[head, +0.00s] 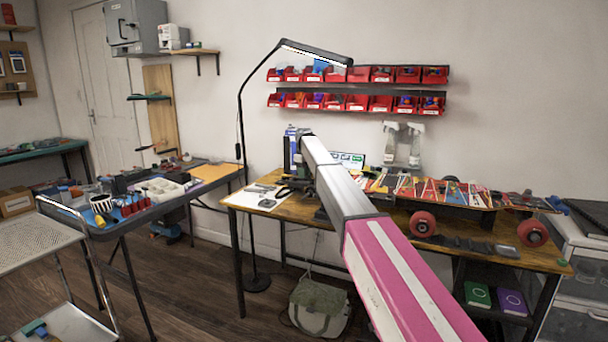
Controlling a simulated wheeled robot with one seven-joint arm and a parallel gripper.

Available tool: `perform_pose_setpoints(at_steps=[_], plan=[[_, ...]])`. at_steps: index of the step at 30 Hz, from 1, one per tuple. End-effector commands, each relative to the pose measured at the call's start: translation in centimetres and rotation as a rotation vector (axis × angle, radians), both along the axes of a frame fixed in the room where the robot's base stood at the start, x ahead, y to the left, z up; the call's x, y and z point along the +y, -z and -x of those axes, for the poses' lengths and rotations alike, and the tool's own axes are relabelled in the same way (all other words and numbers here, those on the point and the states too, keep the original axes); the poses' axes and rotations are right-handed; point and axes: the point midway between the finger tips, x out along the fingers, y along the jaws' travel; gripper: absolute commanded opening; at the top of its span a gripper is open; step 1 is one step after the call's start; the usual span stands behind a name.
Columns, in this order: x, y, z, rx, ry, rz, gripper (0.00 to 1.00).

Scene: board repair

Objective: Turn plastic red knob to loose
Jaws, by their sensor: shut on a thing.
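My arm reaches from the lower right over the wooden workbench (555,262), its far end near the back of the bench. My gripper is hidden behind the arm, so its fingers and what lies between them do not show. I cannot make out the red plastic knob; it may be behind the arm too. Dark equipment stands on the bench beside the arm's far end, too small and covered to tell its parts.
A skateboard (440,192) with red wheels lies on the bench's right side. A black lamp (241,110) stands left of the bench. Red bins (357,102) hang on the wall. A cart (128,215) with tools is at left. A green bag (320,305) sits on the floor.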

Motion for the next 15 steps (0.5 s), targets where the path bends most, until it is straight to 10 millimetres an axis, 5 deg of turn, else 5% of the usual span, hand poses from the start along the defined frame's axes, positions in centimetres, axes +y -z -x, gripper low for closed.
perform_pose_setpoints(at_steps=[5,6,7,15], plan=[[0.02,-0.05,-0.02,-0.001,-0.001,-0.001,0.0],[0.02,-0.05,0.0,-0.001,-0.001,-0.001,0.26],[0.02,-0.05,-0.01,-0.001,-0.001,-0.001,0.33],[0.01,-0.04,-0.01,-0.001,0.0,-0.001,0.33]])
